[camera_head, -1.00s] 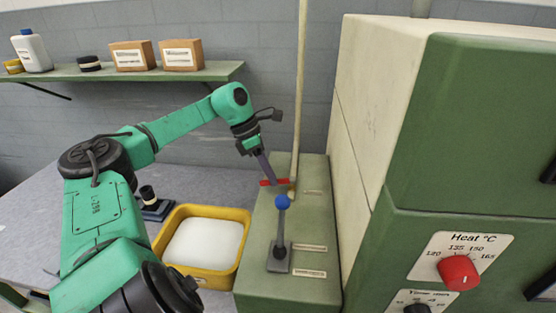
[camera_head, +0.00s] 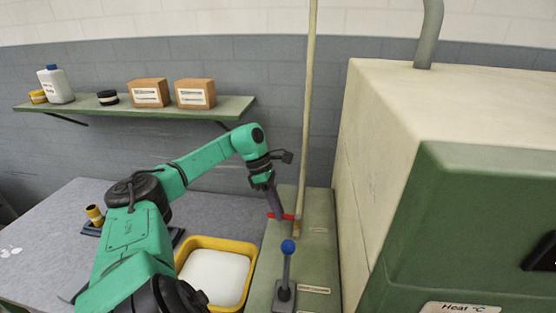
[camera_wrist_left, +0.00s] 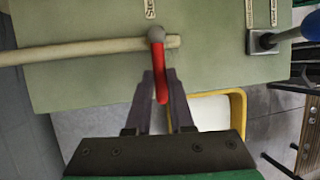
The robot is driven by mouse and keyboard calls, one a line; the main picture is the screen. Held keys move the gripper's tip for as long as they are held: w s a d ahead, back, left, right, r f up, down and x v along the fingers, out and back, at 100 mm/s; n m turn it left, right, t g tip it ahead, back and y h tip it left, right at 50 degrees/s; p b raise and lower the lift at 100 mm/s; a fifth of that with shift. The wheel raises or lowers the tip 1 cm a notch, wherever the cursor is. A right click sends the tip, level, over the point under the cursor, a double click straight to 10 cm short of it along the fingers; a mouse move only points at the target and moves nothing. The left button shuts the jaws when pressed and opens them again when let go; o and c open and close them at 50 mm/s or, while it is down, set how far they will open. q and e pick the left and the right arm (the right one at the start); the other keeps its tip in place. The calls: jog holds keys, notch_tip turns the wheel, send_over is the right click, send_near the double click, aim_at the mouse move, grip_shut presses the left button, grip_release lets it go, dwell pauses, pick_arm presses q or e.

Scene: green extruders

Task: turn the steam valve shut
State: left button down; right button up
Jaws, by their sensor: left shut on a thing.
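The steam valve's red lever (camera_head: 280,216) sticks out to the left from the pale upright pipe (camera_head: 306,120), near the pipe's lower end. In the left wrist view the red lever (camera_wrist_left: 160,82) hangs from a grey hub, across the pipe (camera_wrist_left: 80,50). My left gripper (camera_head: 275,208) is at the lever. In the wrist view its two dark fingers (camera_wrist_left: 160,80) stand on either side of the lever, shut on it. The lever's far side is hidden. My right gripper is not in view.
A blue-knobbed lever (camera_head: 288,247) stands on the green ledge (camera_head: 320,210) in front of the pipe. A yellow tray (camera_head: 252,262) with white contents lies left of the ledge. The big machine (camera_head: 400,130) blocks the right.

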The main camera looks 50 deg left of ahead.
pick_arm(q)
jog(key=c, duration=0.8)
grip_release()
jog(key=shift+a, duration=0.15)
jog(key=shift+a+r, duration=0.1)
jog(key=shift+r, duration=0.2)
jog(key=p+v, duration=0.3)
jog(key=v, duration=1.1)
jog(key=shift+s, duration=0.15)
